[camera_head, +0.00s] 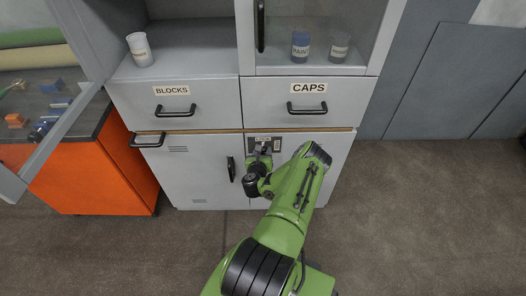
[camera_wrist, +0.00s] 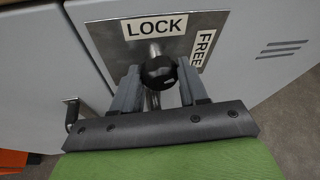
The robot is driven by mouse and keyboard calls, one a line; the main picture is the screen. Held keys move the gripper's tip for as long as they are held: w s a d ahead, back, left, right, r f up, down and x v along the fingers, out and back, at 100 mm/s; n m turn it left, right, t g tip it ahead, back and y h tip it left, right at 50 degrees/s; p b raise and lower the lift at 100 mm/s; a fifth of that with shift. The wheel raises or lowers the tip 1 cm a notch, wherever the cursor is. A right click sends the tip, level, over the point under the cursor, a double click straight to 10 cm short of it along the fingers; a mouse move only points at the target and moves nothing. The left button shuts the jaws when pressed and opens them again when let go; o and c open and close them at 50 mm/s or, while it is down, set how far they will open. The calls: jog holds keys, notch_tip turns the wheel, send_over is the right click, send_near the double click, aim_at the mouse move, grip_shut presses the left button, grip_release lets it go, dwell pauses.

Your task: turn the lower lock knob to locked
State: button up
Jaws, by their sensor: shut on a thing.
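The lower lock is a metal plate (camera_head: 250,146) on the lower cabinet doors, largely behind my arm in the head view. In the wrist view the plate (camera_wrist: 108,38) carries a LOCK label (camera_wrist: 154,26) along its top and a sideways FREE label (camera_wrist: 203,48) at the right. The knob has a black ball (camera_wrist: 158,72) and a metal bar (camera_wrist: 154,48) whose visible upper end reaches toward LOCK. My gripper (camera_wrist: 159,84) is shut on the knob, one finger each side of it. Finger contact is partly hidden. My gripper also shows small in the head view (camera_head: 259,162).
A black door handle (camera_head: 231,169) stands left of the lock. The BLOCKS drawer (camera_head: 205,111) and CAPS drawer (camera_head: 274,105) are above, both with protruding handles. An orange cabinet (camera_head: 105,170) is at left, beneath an open glass door. The floor at right is clear.

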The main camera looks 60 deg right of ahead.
jog(key=n+g+h, duration=0.1)
jog(key=n, duration=0.1)
jog(key=n+h, duration=0.1)
jog(key=n, duration=0.1)
jog(key=shift+w+f+n+g, duration=0.1)
jog(key=shift+w+n+g, duration=0.1)
jog(key=shift+n+g, duration=0.15)
jog(key=n, duration=0.1)
jog(key=n+h, duration=0.1)
jog(key=n, duration=0.1)
jog(key=shift+a+f+g+b, duration=0.1)
jog(key=shift+f+g+b, duration=0.05)
jog(key=shift+g+b, duration=0.15)
jog(key=shift+f+n+h+b, duration=0.1)
jog(key=shift+n+h+b, duration=0.3)
jog(key=shift+n+h, duration=0.7)
jog(key=shift+n, duration=0.45)
jog(key=o, duration=1.1)
jog(key=shift+c, duration=0.2)
